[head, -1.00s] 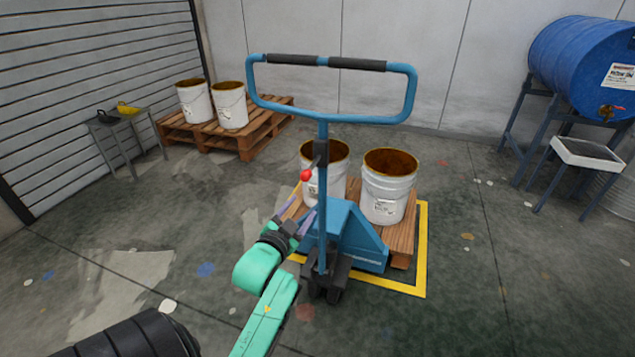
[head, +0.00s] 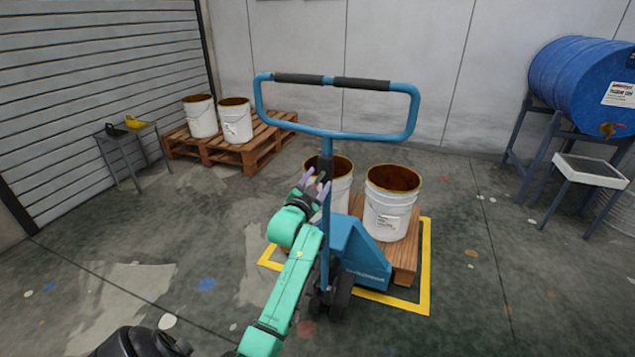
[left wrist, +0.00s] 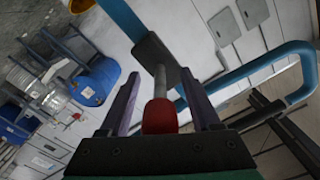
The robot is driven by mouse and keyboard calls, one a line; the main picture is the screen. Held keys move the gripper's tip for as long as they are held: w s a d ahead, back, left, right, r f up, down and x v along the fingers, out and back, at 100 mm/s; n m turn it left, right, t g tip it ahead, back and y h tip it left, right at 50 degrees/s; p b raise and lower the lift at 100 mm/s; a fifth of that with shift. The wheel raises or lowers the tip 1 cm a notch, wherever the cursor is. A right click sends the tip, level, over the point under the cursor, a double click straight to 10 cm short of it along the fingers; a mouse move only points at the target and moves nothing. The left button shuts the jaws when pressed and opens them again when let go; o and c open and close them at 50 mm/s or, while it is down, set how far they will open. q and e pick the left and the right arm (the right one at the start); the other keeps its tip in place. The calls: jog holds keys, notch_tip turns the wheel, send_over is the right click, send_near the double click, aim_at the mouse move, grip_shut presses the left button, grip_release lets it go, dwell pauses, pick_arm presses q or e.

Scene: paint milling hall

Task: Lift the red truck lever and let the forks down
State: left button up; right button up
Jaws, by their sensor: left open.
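The blue pallet truck (head: 362,262) stands with its upright handle (head: 345,137) toward me. Its forks are hidden under the loaded wooden pallet (head: 405,255). My left gripper (head: 318,184) is beside the handle's post, below the loop, and covers the red lever in the head view. In the left wrist view the red lever knob (left wrist: 160,116) lies between the two fingers of my open left gripper (left wrist: 162,105). Its grey rod runs to a dark block (left wrist: 157,58) on the blue post. My right gripper is not in view.
Two white buckets (head: 388,212) stand on the truck's pallet, inside a yellow floor outline (head: 424,275). Another pallet with buckets (head: 236,125) and a small table (head: 140,130) are at the left.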

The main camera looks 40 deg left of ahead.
pick_arm(q)
grip_shut()
dwell(1.4)
